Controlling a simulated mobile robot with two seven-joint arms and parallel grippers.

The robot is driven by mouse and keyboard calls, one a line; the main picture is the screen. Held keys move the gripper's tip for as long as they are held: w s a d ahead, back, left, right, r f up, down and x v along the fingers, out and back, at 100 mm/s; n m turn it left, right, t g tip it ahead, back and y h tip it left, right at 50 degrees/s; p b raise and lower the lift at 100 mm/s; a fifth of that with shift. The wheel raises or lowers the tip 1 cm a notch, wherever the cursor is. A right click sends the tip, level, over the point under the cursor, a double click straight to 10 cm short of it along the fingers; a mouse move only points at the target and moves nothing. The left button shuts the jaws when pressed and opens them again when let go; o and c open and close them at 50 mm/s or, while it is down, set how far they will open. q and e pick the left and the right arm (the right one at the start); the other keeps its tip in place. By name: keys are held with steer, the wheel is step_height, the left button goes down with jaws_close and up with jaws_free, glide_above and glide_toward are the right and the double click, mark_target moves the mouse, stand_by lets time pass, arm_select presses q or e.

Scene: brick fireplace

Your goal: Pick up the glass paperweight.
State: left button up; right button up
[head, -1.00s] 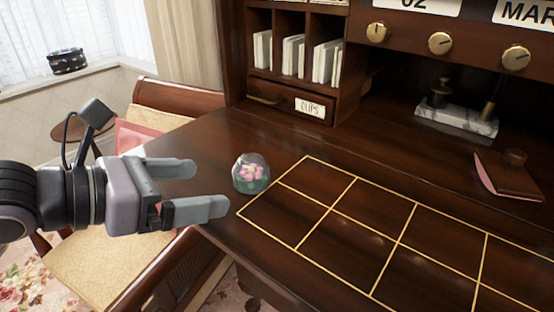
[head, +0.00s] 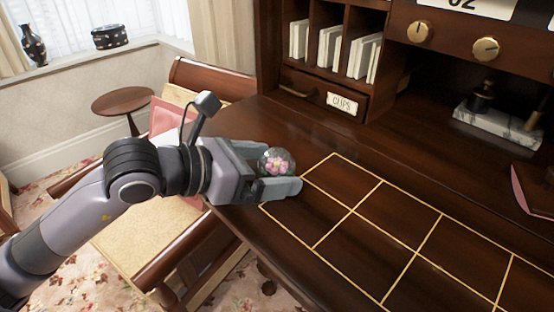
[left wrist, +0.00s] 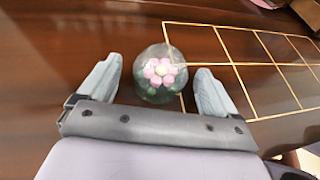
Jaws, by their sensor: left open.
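The glass paperweight (head: 277,163) is a clear dome with pink flowers and some green inside. It rests on the dark wooden desk, beside the gold-lined grid. My left gripper (head: 274,170) is open, with its fingers low on either side of the paperweight in the head view. In the left wrist view the paperweight (left wrist: 160,74) sits between and slightly beyond the two fingertips (left wrist: 160,78), with a gap visible on both sides. The near finger hides the paperweight's lower part in the head view. My right gripper is not in view.
The gold grid (head: 352,211) lies flat and empty on the desk. A clips drawer (head: 325,95) and letter slots stand behind. A marble pen stand (head: 490,122) is at the back right. A chair (head: 150,240) stands below the desk's left edge.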

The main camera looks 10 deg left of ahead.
arm_select(q)
steer(key=c, duration=1.1)
steer(key=shift+c, duration=1.2)
